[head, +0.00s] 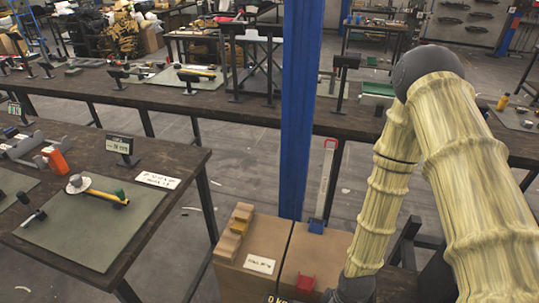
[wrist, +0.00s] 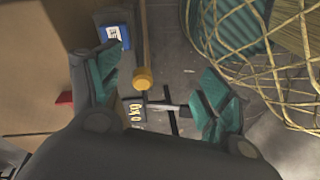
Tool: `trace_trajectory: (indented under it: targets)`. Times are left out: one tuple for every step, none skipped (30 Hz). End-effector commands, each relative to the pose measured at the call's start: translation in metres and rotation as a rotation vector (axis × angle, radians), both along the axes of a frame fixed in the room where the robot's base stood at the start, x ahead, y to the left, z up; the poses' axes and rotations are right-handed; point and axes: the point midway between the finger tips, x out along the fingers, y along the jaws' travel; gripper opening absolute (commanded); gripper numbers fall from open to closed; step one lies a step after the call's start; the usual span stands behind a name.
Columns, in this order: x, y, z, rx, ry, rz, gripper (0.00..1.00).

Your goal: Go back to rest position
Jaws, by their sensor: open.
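My gripper (wrist: 163,75) shows in the wrist view with its two teal-padded fingers spread wide apart and nothing held between them.
A blue post (head: 297,110) rises in the middle. Cardboard boxes (head: 225,278) stand low beside my arm, with a tan stepped block (head: 235,232) and a red piece (head: 306,282) on top. A dark workbench (head: 190,160) is at left. A yellow wire basket (wrist: 285,75) is close at right in the wrist view.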

Motion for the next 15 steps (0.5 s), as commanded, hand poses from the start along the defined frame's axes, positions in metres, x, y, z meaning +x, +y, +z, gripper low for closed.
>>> trace_trajectory:
  targets:
    - [-0.018,-0.005,-0.007,-0.018,0.023,-0.104,0.78]
    - [-0.026,-0.007,-0.011,-0.029,0.031,-0.171,0.78]
    - [-0.037,-0.011,-0.015,-0.044,0.043,-0.259,0.78]
    - [-0.044,-0.014,-0.017,-0.056,0.049,-0.322,0.78]
    - [-0.052,-0.017,-0.02,-0.067,0.055,-0.383,0.78]
    - [-0.061,-0.022,-0.022,-0.082,0.06,-0.458,0.78]
    - [-0.066,-0.025,-0.024,-0.092,0.062,-0.508,0.78]
    - [-0.073,-0.028,-0.025,-0.103,0.066,-0.556,0.78]
    - [-0.079,-0.031,-0.026,-0.116,0.068,-0.615,0.78]
    - [-0.084,-0.034,-0.027,-0.124,0.068,-0.655,0.78]
    - [-0.089,-0.036,-0.028,-0.133,0.07,-0.694,0.78]
    - [-0.095,-0.04,-0.029,-0.144,0.07,-0.743,0.78]
    - [-0.099,-0.042,-0.03,-0.153,0.07,-0.777,0.78]
    - [-0.103,-0.045,-0.03,-0.16,0.068,-0.808,0.78]
    - [-0.108,-0.048,-0.031,-0.171,0.068,-0.852,0.78]
